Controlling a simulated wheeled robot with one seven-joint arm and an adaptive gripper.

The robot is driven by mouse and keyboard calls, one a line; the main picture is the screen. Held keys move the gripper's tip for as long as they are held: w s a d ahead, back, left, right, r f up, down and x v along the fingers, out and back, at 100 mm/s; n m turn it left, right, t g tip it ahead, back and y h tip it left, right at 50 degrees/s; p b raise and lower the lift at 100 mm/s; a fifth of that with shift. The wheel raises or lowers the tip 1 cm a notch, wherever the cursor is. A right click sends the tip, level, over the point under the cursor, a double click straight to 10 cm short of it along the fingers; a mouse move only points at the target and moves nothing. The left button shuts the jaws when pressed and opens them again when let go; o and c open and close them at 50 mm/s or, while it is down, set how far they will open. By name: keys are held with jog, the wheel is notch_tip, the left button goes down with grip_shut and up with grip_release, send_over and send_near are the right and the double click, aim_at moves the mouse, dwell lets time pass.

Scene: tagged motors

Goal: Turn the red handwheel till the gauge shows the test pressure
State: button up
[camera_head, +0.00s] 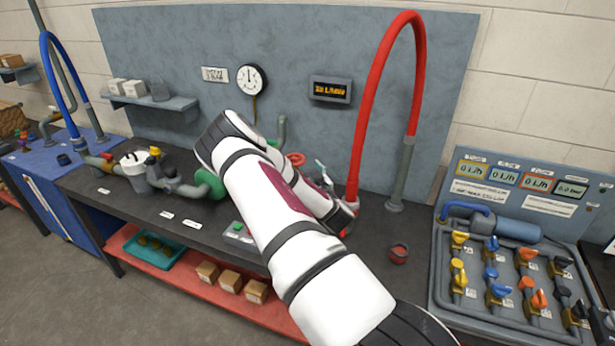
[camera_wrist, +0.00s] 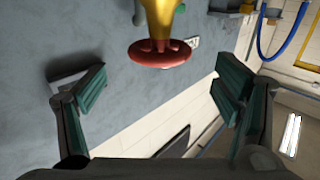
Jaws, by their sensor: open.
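The red handwheel (camera_head: 296,159) shows partly in the head view, just behind my arm on the bench. In the wrist view the handwheel (camera_wrist: 160,54) sits on a yellow stem at the top middle. My gripper (camera_wrist: 160,92) is open and empty, its two green-padded fingers spread wide to either side. The wheel lies ahead of and between the fingers, apart from both. The round white gauge (camera_head: 252,79) hangs on the grey back panel with a dark needle; its reading is too small to tell.
An amber display (camera_head: 330,90) and a small label plate (camera_head: 215,74) are on the panel. A red hose (camera_head: 372,90) arches right of my arm. A green flange (camera_head: 209,184) and a red cup (camera_head: 399,253) are on the bench. A valve board (camera_head: 510,285) stands at right.

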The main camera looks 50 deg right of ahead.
jog(key=shift+v, duration=2.65)
